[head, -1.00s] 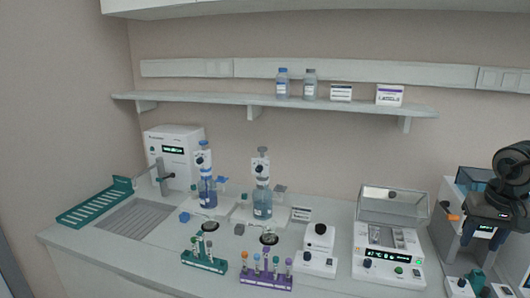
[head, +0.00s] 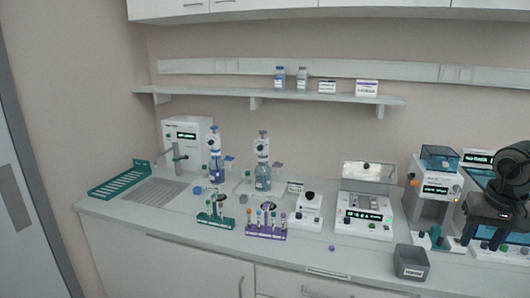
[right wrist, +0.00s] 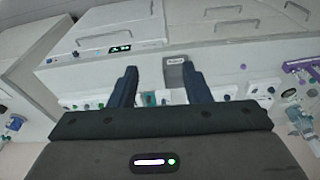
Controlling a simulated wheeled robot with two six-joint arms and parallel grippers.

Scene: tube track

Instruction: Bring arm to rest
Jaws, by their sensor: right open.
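My right gripper (head: 487,238) is at the right edge of the head view, in front of the machines at the right end of the bench. In the right wrist view its two dark fingers (right wrist: 160,88) stand apart with nothing between them. A grey bin (right wrist: 174,72) shows beyond the fingers there. My left gripper is in neither view.
The bench holds a teal tube rack (head: 215,221), a purple tube rack (head: 266,232), a white device with a raised lid (head: 366,212) and a grey bin (head: 410,262) near the front edge. A shelf (head: 270,96) runs along the wall. Bare bench lies front left.

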